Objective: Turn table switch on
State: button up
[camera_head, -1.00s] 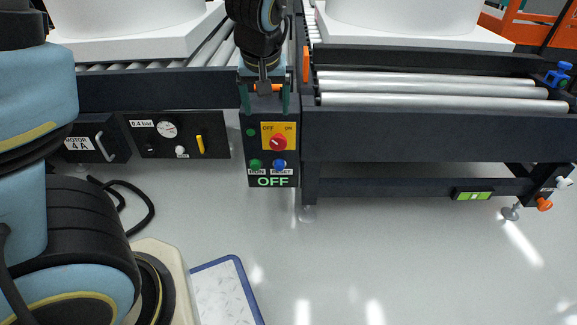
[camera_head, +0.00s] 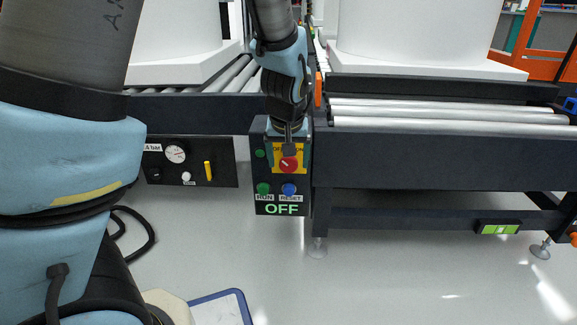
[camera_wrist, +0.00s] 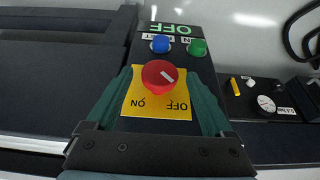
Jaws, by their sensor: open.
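The table switch is a red round knob (camera_head: 288,165) on a yellow OFF/ON plate of a dark control panel (camera_head: 261,181). The knob also shows in the wrist view (camera_wrist: 159,77), where its white mark points towards OFF. The lit text on the panel (camera_head: 281,209) reads OFF. My gripper (camera_head: 289,162) is open in front of the yellow plate. In the wrist view its two green fingers (camera_wrist: 160,100) stand on either side of the knob, with gaps to it. The gripper partly hides the plate's lettering in the head view.
A green RUN button (camera_head: 263,188) and a blue RESET button (camera_head: 289,189) sit just below the knob. Dark conveyor frames (camera_head: 430,160) flank the panel, and a gauge panel (camera_head: 222,157) is at left.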

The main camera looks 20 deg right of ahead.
jog(key=shift+f, duration=0.1)
grip_shut()
dwell(0.7)
